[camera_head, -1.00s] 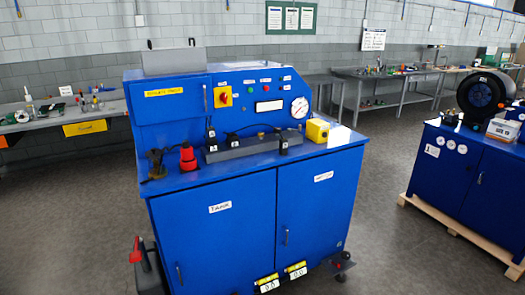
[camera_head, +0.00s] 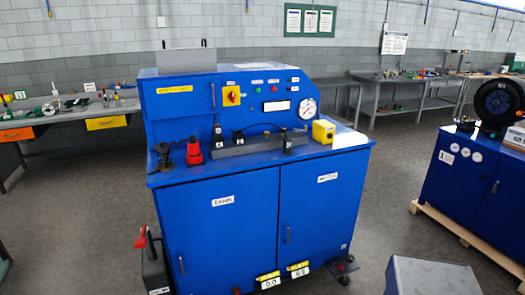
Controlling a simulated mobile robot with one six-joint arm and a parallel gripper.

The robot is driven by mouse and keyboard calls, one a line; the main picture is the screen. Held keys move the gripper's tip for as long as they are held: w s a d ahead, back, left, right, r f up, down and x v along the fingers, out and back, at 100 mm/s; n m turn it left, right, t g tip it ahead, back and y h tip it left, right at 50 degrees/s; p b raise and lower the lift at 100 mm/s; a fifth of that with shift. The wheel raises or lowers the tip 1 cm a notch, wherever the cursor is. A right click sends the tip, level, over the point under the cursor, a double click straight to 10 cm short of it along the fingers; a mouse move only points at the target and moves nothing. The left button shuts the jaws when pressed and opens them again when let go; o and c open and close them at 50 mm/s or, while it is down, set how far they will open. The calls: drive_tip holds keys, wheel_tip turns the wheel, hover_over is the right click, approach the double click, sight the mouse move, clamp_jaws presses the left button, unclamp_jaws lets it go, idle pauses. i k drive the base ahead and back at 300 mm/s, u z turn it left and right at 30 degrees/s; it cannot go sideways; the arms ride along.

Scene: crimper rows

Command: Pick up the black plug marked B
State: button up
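Several small black plugs stand on the blue test bench's top, around a long dark grey block (camera_head: 250,145). One black plug (camera_head: 217,134) is at the left by the back panel, another black plug (camera_head: 238,138) stands just right of it, and a third black plug (camera_head: 287,145) stands at the block's right part. They carry small pale marks, too small to read, so I cannot tell which is B. My gripper is not in view.
The blue bench (camera_head: 230,225) has a red object (camera_head: 193,153) and a dark fitting (camera_head: 164,156) at left, and a yellow box (camera_head: 323,131) at right. A red-handled dark object (camera_head: 152,262) stands on the floor. A grey box-like shape (camera_head: 430,276) is at bottom right.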

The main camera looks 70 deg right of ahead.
sight(287, 142)
drive_tip(key=u, duration=0.65)
drive_tip(key=k, duration=0.35)
drive_tip(key=u, duration=1.1)
drive_tip(key=k, duration=0.25)
drive_tip(key=z, duration=2.4)
